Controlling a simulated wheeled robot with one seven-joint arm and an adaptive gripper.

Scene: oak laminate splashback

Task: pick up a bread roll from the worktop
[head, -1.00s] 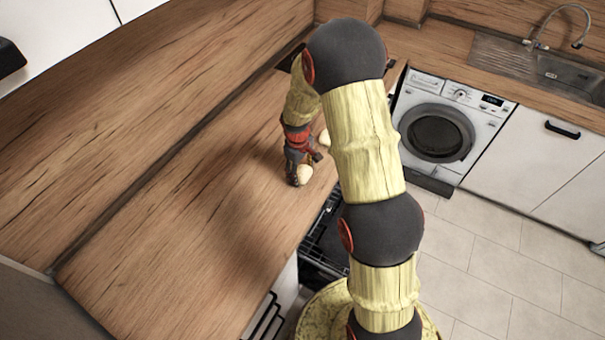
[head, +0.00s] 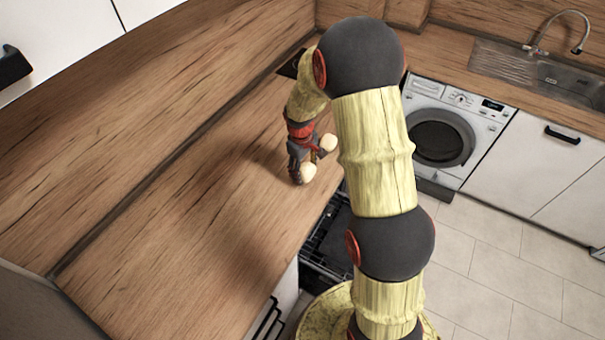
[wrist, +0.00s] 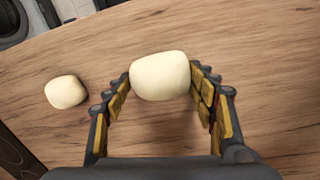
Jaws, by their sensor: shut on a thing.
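One pale, rounded bread roll (wrist: 160,76) sits between the fingertips of my gripper (wrist: 160,84) in the wrist view, with a finger against each side. My gripper is shut on it. In the head view this roll (head: 308,172) shows at the tip of my gripper, over the wooden worktop (head: 190,215); whether it is clear of the surface I cannot tell. A second bread roll (wrist: 66,92) lies on the worktop, left of my gripper and apart from it in the wrist view. It also shows in the head view (head: 328,143), just beyond the held one.
A wooden splashback (head: 150,120) runs behind the worktop on the left. A dark hob edge (wrist: 18,155) is at lower left in the wrist view. A washing machine (head: 440,135) and a sink (head: 570,82) are at right. The near worktop is bare.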

